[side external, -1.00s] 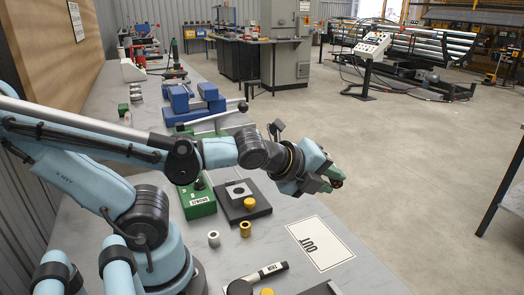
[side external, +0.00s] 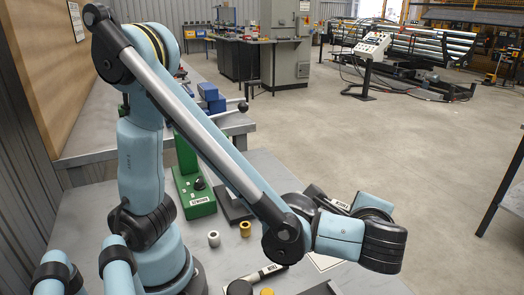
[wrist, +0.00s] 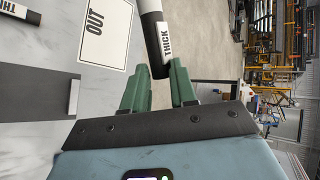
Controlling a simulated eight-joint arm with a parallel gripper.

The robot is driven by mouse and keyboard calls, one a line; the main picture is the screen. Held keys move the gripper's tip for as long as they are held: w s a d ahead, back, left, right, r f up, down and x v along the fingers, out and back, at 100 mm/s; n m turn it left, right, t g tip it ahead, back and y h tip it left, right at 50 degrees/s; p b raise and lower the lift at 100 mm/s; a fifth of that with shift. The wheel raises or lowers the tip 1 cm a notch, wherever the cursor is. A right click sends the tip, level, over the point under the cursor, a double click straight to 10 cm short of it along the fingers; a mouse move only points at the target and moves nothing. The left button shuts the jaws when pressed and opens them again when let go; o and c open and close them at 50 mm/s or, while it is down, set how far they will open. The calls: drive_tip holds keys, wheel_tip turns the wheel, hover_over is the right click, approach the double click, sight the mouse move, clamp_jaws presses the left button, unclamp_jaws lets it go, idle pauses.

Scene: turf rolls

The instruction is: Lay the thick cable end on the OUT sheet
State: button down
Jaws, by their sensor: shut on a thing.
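The thick cable end, a dark rod with a white THICK label (wrist: 166,38), is between the green fingers of my gripper (wrist: 157,88) in the wrist view. My gripper is shut on its near end. It also shows in the side view, with the THICK label (side external: 341,204) just behind my wrist, which hides the fingers. The white OUT sheet (wrist: 106,32) lies on the table just left of the held cable end in the wrist view. In the side view only a sliver of the sheet (side external: 325,263) shows below my arm.
The thin cable end (side external: 262,273) lies on the table, left of the sheet. A grey slab (wrist: 35,96) is near it in the wrist view. A silver ring (side external: 214,239), a brass ring (side external: 245,229) and a green block (side external: 194,192) stand farther back. Open floor lies right.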

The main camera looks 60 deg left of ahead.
drive_tip(key=s+d+n+g+y, duration=0.2)
drive_tip(key=d+n+g, duration=0.1)
drive_tip(key=d+n, duration=0.15)
drive_tip(key=shift+m, duration=0.35)
drive_tip(key=w+a+f, duration=0.2)
drive_tip(key=a, duration=0.1)
drive_tip(key=w+a+f, duration=0.2)
drive_tip(key=w, duration=0.1)
drive_tip(key=w+a+f, duration=0.2)
drive_tip(key=a+f, duration=0.1)
drive_tip(key=shift+w+a, duration=0.15)
drive_tip(key=shift+a, duration=0.15)
drive_tip(key=shift+f, duration=2)
drive_tip(key=shift+f, duration=0.4)
drive_tip(key=shift+f, duration=0.2)
drive_tip(key=c, duration=0.9)
unclamp_jaws()
